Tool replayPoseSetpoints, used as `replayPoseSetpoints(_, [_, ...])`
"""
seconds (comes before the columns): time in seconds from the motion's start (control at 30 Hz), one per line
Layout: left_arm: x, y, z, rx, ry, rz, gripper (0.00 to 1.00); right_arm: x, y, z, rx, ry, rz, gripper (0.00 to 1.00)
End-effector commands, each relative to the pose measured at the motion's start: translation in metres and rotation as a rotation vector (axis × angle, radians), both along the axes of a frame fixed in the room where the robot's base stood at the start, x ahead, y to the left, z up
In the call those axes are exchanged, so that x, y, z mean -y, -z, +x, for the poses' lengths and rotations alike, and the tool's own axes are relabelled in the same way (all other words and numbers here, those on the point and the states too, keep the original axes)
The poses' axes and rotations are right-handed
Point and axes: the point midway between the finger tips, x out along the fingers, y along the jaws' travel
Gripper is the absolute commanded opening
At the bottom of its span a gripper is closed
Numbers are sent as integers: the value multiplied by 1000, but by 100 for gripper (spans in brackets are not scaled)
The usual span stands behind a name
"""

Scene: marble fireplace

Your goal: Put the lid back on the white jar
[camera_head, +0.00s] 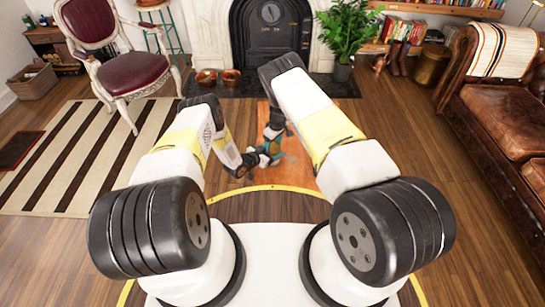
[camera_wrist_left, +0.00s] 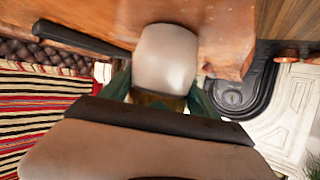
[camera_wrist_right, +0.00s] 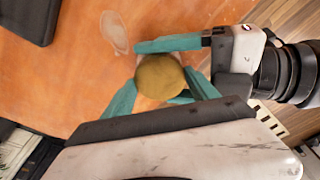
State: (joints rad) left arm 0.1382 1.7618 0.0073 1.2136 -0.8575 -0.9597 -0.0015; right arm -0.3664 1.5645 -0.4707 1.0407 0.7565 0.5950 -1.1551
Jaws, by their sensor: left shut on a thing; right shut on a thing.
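The white jar (camera_wrist_left: 165,60) shows in the left wrist view, held between the teal fingers of my left gripper (camera_wrist_left: 160,92), which is shut on it. The round gold-brown lid (camera_wrist_right: 160,77) shows in the right wrist view between the teal fingers of my right gripper (camera_wrist_right: 160,92), which is shut on it. From there, the lid covers most of what is beneath it, and the left gripper's teal fingers reach in around it. I cannot tell whether lid and jar touch. In the head view both grippers are close together over the wooden table, and the details there are small.
The orange-brown wooden tabletop (camera_wrist_right: 60,90) has a pale oval patch (camera_wrist_right: 114,32). A dark flat object (camera_wrist_right: 32,18) lies at its far left in the right wrist view. A fireplace (camera_head: 270,45) stands beyond, a red chair (camera_head: 125,70) left and a leather sofa (camera_head: 500,110) right.

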Motion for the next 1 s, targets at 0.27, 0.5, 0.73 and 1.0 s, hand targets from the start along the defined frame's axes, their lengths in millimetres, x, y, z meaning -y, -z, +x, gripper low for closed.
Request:
replayPoseSetpoints(0.27, [0, -1, 1, 1, -1, 0, 0, -1, 0, 0, 2, 380, -2, 22])
replayPoseSetpoints(0.5, [-2, 0, 2, 0, -6, -1, 0, -1, 0, -2, -1, 553, -2, 23])
replayPoseSetpoints(0.73, [-3, -1, 2, 1, -8, -1, 0, 0, 1, -2, -3, 555, -2, 22])
replayPoseSetpoints(1.0, [-2, -1, 2, 2, -6, 1, 0, -1, 2, -3, -5, 550, -3, 93])
